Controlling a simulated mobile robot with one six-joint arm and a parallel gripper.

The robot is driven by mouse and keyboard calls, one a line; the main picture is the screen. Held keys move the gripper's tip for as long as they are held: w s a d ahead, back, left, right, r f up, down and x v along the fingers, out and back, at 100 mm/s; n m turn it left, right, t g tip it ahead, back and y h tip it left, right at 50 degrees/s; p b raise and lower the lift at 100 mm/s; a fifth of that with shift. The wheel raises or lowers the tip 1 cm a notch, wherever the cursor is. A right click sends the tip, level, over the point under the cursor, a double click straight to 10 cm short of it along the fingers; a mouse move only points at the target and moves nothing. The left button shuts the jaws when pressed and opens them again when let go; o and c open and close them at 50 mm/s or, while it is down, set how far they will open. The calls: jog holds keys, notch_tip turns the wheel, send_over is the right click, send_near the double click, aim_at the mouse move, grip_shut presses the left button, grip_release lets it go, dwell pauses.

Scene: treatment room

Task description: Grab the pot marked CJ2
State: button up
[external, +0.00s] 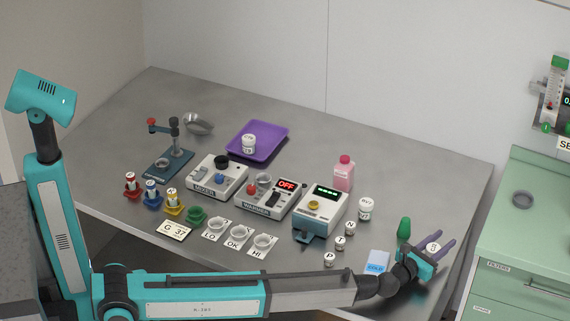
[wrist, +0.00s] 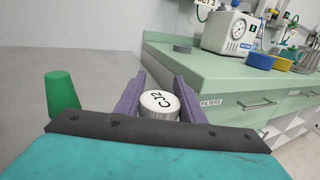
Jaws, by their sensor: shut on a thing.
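The pot marked CJ2 (wrist: 159,103) is a small round pot with a white lid and black letters. In the wrist view it sits between the two purple fingers of my gripper (wrist: 160,95), which is shut on it. In the external view my gripper (external: 439,244) is at the right front of the grey table, with the white lid of the pot (external: 433,247) between its fingers. The pot's lower part is hidden by my gripper, so I cannot tell whether it touches the table.
A green cone-like piece (external: 404,229) stands just left of my gripper. A blue and white COLD box (external: 377,262) and several small lettered pots (external: 340,243) are further left. A green cabinet (external: 520,240) is to the right, past the table edge. The table's back right is clear.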

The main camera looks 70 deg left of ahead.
jog(key=shift+r, duration=0.15)
jog(key=shift+r, duration=0.5)
jog(key=shift+s+r, duration=0.2)
jog(key=shift+r, duration=0.35)
jog(key=shift+s+r, duration=0.2)
jog(key=shift+r, duration=0.35)
jog(key=s+r+b, duration=0.1)
jog(key=s, duration=1.4)
jog(key=shift+d+r+b, duration=0.15)
jog(key=shift+r+b, duration=0.1)
jog(key=shift+b, duration=0.05)
